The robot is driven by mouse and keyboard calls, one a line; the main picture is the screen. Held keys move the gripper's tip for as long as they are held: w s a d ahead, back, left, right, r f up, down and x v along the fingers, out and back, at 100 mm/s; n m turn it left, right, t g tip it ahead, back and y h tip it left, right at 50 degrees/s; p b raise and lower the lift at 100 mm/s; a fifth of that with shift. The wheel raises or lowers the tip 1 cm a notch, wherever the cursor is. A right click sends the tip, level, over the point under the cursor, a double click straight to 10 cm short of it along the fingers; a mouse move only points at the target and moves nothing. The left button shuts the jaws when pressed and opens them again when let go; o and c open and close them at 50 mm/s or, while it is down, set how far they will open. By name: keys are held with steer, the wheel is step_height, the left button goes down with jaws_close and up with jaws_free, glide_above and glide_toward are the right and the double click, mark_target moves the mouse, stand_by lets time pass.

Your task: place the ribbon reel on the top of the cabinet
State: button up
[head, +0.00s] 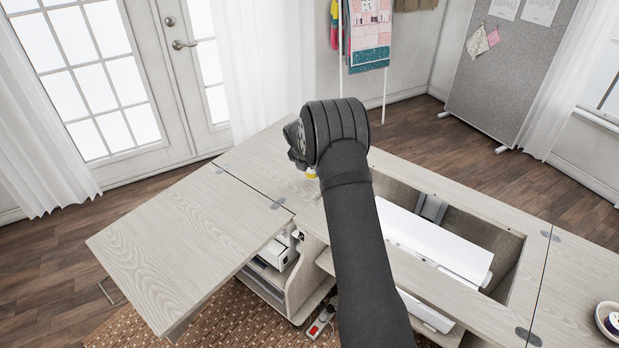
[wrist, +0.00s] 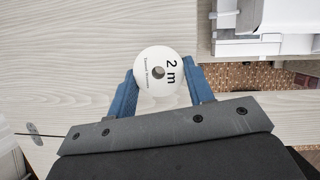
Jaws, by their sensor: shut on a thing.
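The ribbon reel (wrist: 151,83) is a white disc with a centre hole and "2 m" printed on its face. My gripper (wrist: 159,73) is shut on it, with a blue finger on each side. In the head view my gripper (head: 297,147) is mostly hidden behind my black wrist; a small white and yellow bit just below it may be the reel. The cabinet top (head: 185,240) is pale wood grain and also fills much of the wrist view (wrist: 60,60). The reel is over this top; I cannot tell whether it touches it.
An open well in the cabinet holds a white machine (head: 435,245), right of my arm. A bowl (head: 605,309) with a spool sits at the far right. A power strip (head: 321,322) lies on the floor. The left leaf is clear.

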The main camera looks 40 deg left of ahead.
steer(key=shift+a+f, duration=0.15)
steer(key=shift+a, duration=0.05)
steer(key=shift+f, duration=1.9)
steer(key=shift+f, duration=0.15)
steer(key=o, duration=0.9)
steer(key=shift+o, duration=0.2)
steer(key=v, duration=1.2)
